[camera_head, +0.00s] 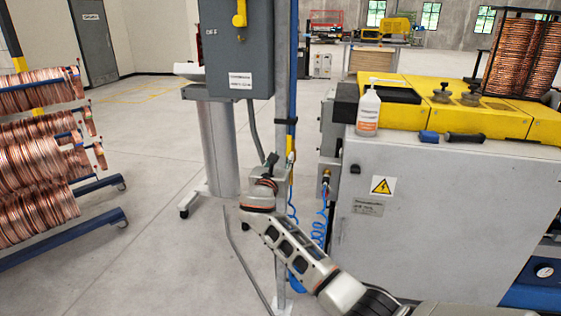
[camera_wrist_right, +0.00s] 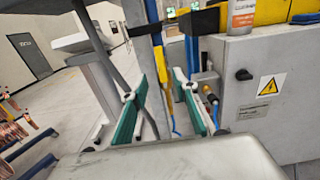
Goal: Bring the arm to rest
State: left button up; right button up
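My right arm (camera_head: 300,256) reaches in from the bottom right of the head view, in front of the grey machine cabinet. Its gripper (camera_head: 270,161) is at the far end, close to a thin grey upright post (camera_head: 282,60). In the right wrist view, the right gripper (camera_wrist_right: 160,80) shows two green-padded fingers standing well apart. Nothing is held between them; only the background shows through the gap. My left gripper is in neither view.
The grey cabinet (camera_head: 420,220) has a yellow top with a white bottle (camera_head: 368,112) on it. A grey switch box (camera_head: 235,50) with a yellow handle hangs at upper left-centre. Copper coils (camera_head: 35,155) stand on a blue rack at left. Open floor (camera_head: 150,225) lies between.

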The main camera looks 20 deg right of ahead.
jog(key=shift+s+a, duration=0.3)
jog(key=shift+s, duration=0.25)
jog(key=s+a+f+m+g+y, duration=0.1)
jog(key=s+f+m+y, duration=0.15)
jog(key=s+f, duration=0.55)
jog(key=s+a+f+m+g+y, duration=0.1)
jog(key=s+f+m+y, duration=0.2)
jog(key=f, duration=0.9)
jog(key=s+a+f+m+g+y, duration=0.15)
jog(key=s+f+m, duration=0.35)
jog(key=f, duration=0.5)
jog(key=s+a+f+m+y, duration=0.1)
jog(key=s+m, duration=0.6)
jog(key=s, duration=0.7)
jog(key=s+f+m+g+y, duration=0.1)
jog(key=s+f+m+y, duration=0.3)
jog(key=s, duration=1.1)
notch_tip(320, 180, down, 2)
jog(key=m, duration=0.4)
jog(key=shift+s+a, duration=0.25)
jog(key=shift+a, duration=0.1)
jog(key=shift+f, duration=0.1)
